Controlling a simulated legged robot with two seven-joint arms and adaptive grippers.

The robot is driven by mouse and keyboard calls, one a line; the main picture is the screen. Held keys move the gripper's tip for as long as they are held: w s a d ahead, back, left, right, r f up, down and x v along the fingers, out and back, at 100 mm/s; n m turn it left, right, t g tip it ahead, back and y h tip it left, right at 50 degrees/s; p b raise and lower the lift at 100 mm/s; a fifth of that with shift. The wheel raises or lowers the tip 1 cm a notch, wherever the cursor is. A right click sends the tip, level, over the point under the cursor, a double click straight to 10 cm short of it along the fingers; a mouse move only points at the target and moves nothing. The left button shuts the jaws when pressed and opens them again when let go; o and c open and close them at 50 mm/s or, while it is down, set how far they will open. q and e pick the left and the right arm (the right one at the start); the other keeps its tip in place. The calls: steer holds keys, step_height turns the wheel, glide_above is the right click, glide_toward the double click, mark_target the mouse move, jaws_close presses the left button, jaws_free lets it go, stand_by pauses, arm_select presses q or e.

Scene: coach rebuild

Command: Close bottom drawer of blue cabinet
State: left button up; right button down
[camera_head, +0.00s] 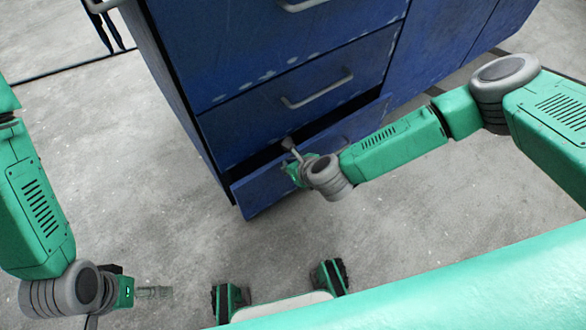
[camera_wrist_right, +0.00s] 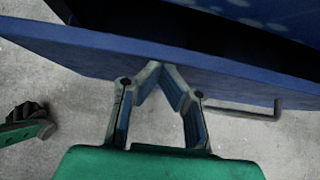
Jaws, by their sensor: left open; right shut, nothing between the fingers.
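The blue cabinet (camera_head: 270,45) stands at the upper middle of the head view. Its bottom drawer (camera_head: 252,196) is partly pulled out, with a dark gap behind its front panel. In the right wrist view the drawer front (camera_wrist_right: 75,48) runs across the picture, with its handle (camera_wrist_right: 262,111) to the right. My right gripper (camera_head: 289,146) is at the drawer's top edge, left of its middle. Its fingertips (camera_wrist_right: 158,68) meet at the drawer front with nothing between them; contact is hard to tell. My left gripper (camera_head: 160,292) is open and empty, low over the floor and away from the cabinet.
The drawer above (camera_head: 300,98) with its grey handle (camera_head: 317,91) is shut. Bare grey concrete floor (camera_head: 130,170) lies left of and in front of the cabinet. My feet are on the floor in front of the open drawer. My right forearm crosses before the cabinet.

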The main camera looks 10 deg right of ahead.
arm_select(q)
steer(key=shift+w+a+f, duration=0.15)
steer(key=shift+w, duration=0.3)
arm_select(e)
steer(key=shift+w+a, duration=0.2)
steer(key=shift+w, duration=0.25)
steer(key=shift+w+a, duration=0.2)
steer(key=shift+w, duration=0.25)
